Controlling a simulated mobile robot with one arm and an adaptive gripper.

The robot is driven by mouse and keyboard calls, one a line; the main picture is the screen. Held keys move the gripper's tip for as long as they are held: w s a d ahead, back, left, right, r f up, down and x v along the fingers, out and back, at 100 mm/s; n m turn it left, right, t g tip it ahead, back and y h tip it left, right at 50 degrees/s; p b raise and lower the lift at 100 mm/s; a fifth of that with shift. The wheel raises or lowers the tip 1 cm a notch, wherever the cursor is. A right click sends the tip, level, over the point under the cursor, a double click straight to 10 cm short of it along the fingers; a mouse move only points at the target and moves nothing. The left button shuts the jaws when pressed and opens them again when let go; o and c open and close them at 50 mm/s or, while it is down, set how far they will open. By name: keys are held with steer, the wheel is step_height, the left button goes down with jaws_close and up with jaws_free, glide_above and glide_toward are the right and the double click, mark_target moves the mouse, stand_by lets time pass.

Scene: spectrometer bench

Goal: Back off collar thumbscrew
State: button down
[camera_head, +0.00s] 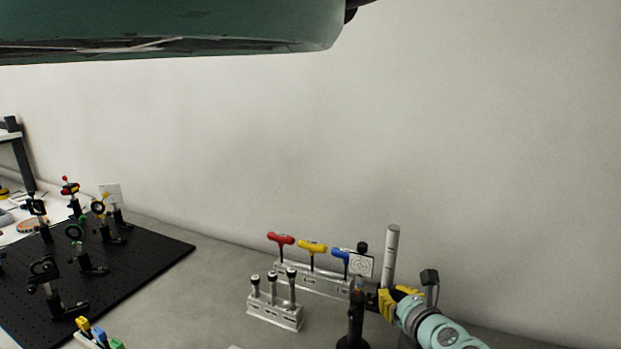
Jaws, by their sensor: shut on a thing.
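My gripper (386,301), with yellow fingers on a pale teal arm, is at the lower right, reaching in from the right. It is shut at the lower part of an upright silver post (391,252). A small dark part (372,300) shows just left of the fingertips, at the collar's height. The thumbscrew itself is mostly hidden by the fingers, and I cannot make out its turn.
A rack (318,279) of red, yellow and blue T-handle drivers stands left of the post. A smaller metal block (275,314) with knobbed pins is in front. A dark post (354,322) stands close to my gripper. A black breadboard (165,258) with optics lies left.

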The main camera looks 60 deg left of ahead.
steer(key=d, duration=0.2)
steer(key=s+d, duration=0.1)
steer(key=d+b, duration=0.1)
steer(key=d, duration=0.1)
steer(key=shift+s+d, duration=0.25)
steer(key=shift+d, duration=0.05)
steer(key=c, duration=1.7)
jaws_free()
